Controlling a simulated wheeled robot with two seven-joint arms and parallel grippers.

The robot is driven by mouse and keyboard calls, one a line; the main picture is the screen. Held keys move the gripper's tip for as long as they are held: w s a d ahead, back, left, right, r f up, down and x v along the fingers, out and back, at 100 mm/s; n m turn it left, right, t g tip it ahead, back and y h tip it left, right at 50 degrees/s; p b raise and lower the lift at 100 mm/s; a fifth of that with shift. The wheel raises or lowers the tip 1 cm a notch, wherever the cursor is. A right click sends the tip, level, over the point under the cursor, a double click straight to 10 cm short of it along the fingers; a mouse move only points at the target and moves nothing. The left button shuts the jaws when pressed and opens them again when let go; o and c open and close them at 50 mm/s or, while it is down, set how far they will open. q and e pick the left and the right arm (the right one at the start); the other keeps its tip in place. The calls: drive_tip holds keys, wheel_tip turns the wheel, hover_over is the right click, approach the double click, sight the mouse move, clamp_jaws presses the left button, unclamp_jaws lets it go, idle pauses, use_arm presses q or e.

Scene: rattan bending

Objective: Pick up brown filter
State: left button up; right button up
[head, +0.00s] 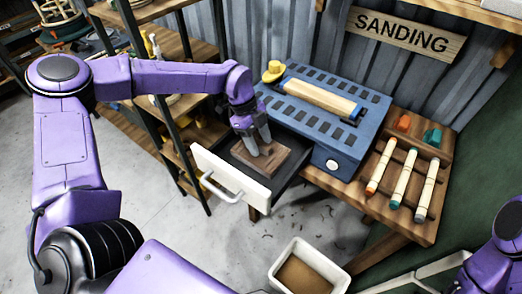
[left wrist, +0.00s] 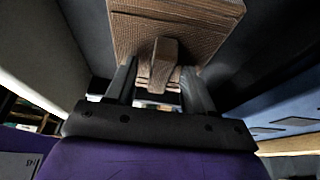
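The brown filter (head: 277,163) is a flat square block lying in the open drawer of the blue machine. It also shows in the left wrist view (left wrist: 205,15), with a raised handle (left wrist: 165,55) at its middle. My left gripper (head: 260,148) reaches down into the drawer over the filter. In the left wrist view the gripper (left wrist: 159,75) is open, with one finger on each side of the handle. Gaps show between the fingers and the handle. My right gripper is out of view; only part of a purple arm shows at the lower right.
The drawer front (head: 228,182) is white with a handle (head: 220,190). The blue machine (head: 345,140) stands on a wooden bench holding several sanding sticks (head: 403,178). Dark-framed shelves (head: 160,110) stand behind my left arm. A white bin (head: 300,250) stands at the front.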

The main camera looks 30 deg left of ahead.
use_arm(q)
clamp_jaws()
drive_tip(key=shift+r, duration=0.1)
